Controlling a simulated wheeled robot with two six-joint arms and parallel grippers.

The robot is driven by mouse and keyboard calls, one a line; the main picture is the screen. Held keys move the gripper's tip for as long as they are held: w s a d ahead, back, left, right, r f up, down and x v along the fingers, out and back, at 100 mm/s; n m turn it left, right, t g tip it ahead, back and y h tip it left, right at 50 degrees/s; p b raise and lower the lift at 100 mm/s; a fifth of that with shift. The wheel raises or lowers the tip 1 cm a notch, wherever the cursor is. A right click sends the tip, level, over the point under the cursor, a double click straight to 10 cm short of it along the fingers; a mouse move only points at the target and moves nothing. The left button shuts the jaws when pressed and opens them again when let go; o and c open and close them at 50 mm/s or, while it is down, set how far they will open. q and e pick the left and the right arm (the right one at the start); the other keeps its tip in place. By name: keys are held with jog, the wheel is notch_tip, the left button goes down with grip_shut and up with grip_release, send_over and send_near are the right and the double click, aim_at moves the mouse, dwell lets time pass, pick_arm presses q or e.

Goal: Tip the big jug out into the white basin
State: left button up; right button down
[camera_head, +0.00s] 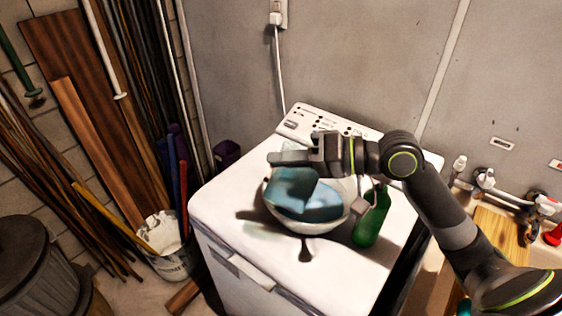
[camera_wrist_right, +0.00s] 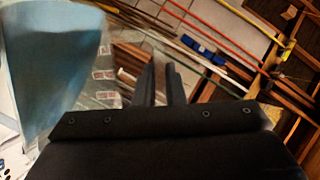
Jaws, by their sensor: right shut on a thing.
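The white basin (camera_head: 276,216) sits on top of the white washing machine (camera_head: 235,200). The big jug (camera_head: 293,182) is blue and appears tilted over the basin, under my right gripper (camera_head: 275,158). Blue also shows inside the basin; I cannot tell whether it is liquid or part of the jug. In the right wrist view the jug (camera_wrist_right: 50,60) fills the left side, beside the nearly closed fingers (camera_wrist_right: 163,85). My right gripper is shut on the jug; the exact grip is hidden. My left gripper is out of view.
A green bottle (camera_head: 369,222) stands just right of the basin. A dark mark or shadow (camera_head: 305,250) lies in front of it. A bucket (camera_head: 170,255), poles and boards (camera_head: 85,140) fill the left side. The machine's front left top is clear.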

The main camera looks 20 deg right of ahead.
jog(key=shift+w+d+m+y, duration=0.5)
jog(key=shift+w+d+m, duration=0.25)
jog(key=shift+d+m, duration=0.25)
jog(key=shift+w+d+r, duration=0.1)
jog(key=shift+r, duration=0.3)
jog(key=shift+w+d+r+m+y+p, duration=0.3)
jog(key=shift+w+d+r+m+p, duration=0.15)
jog(key=shift+d+r+m+p, duration=0.25)
jog(key=shift+w+d+r+m+y+p, duration=0.3)
jog(key=shift+w+d+r+m+p, duration=0.15)
jog(key=shift+r+p, duration=0.3)
jog(key=shift+w+d+r+m+t+y+b, duration=0.15)
jog(key=shift+w+d+m+t+y, duration=0.2)
jog(key=shift+w+d+m, duration=0.7)
jog(key=shift+w+d+m+t+y+b, duration=0.15)
jog(key=shift+w+d+m+t+y, duration=0.15)
jog(key=shift+w+d+m, duration=0.7)
jog(key=shift+s+d, duration=0.2)
jog(key=shift+s, duration=0.05)
notch_tip(320, 180, up, 6)
jog(key=p, duration=0.4)
jog(key=shift+p, duration=0.35)
